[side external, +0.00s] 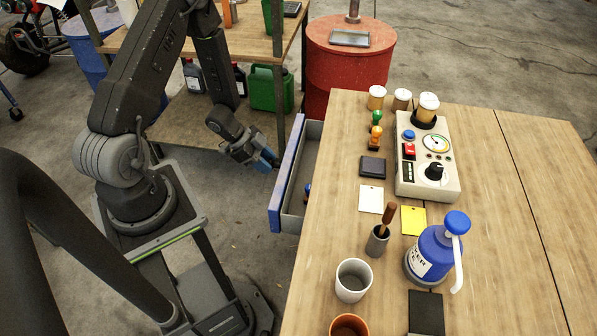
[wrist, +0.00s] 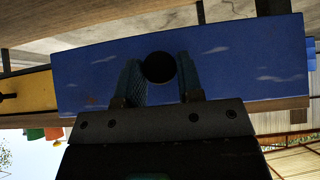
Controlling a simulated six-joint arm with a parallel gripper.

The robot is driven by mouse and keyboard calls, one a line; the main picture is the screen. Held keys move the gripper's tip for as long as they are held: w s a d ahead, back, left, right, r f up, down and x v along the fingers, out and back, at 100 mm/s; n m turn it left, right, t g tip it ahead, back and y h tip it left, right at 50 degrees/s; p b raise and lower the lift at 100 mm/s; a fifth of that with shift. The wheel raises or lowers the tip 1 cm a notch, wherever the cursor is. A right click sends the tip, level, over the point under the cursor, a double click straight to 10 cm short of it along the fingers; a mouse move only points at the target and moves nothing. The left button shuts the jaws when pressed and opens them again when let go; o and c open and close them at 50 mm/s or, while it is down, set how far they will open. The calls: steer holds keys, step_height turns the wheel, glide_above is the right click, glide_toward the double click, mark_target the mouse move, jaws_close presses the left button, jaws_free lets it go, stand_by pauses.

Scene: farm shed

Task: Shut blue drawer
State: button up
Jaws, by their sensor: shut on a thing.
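The blue drawer (side external: 288,180) juts out from the left edge of the wooden table (side external: 322,215) in the side view, standing open with its inside partly visible. A small blue object (side external: 307,191) lies in it. In the wrist view the blue drawer front (wrist: 240,60) fills the middle, with a round dark knob (wrist: 159,67) on it. My gripper (wrist: 160,85) has its two fingers on either side of the knob, shut on it. In the side view my gripper (side external: 268,160) is at the drawer's outer face; the knob is hidden there.
A yellow drawer front (wrist: 28,95) is beside the blue one. A shelf with a green can (side external: 270,90) stands behind.

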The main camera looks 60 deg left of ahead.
mark_target(289, 154)
steer(key=shift+w+d, duration=3.45)
steer(key=shift+w, duration=0.05)
steer(key=o, duration=1.5)
steer(key=shift+v, duration=3.55)
